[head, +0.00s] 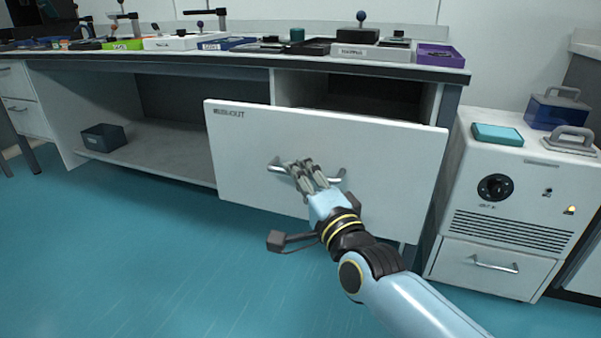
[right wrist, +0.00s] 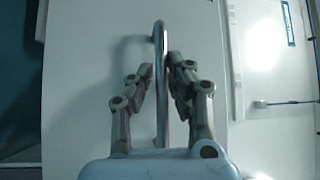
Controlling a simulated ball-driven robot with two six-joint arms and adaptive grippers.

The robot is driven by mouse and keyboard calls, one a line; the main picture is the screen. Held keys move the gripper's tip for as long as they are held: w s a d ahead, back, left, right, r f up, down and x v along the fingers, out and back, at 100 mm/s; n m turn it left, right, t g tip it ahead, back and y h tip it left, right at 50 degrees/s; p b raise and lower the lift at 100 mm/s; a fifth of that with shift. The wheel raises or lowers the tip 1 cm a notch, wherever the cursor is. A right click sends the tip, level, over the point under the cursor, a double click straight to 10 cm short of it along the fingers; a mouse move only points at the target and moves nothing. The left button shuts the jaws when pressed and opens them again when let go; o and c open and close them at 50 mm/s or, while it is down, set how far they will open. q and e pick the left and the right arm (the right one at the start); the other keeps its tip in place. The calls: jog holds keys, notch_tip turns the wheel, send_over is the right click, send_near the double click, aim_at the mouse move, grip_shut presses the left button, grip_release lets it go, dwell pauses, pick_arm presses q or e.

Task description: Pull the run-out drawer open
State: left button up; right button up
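The run-out drawer (head: 245,155) has a wide white front with a dark label at its upper left, partly unreadable. The front stands forward of the cabinet, with a dark space showing behind its top edge. Its metal bar handle (head: 277,166) is partly hidden by my right gripper (head: 306,173). In the right wrist view, the handle (right wrist: 160,40) runs between the two fingers of my right gripper (right wrist: 160,72), which are closed in on it from both sides. My left gripper is not in view.
The bench top (head: 150,55) carries several tools and trays. A white cabinet (head: 505,190) with a dial stands close to the drawer's right. A dark bin (head: 104,138) sits on the low shelf at left. The teal floor (head: 130,250) before the drawer is clear.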

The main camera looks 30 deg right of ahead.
jog(key=o, duration=0.4)
jog(key=shift+f, duration=0.15)
jog(key=s, duration=0.4)
jog(key=s+f, duration=0.1)
jog(key=s, duration=0.7)
jog(key=shift+a+f, duration=0.2)
jog(key=shift+a, duration=0.15)
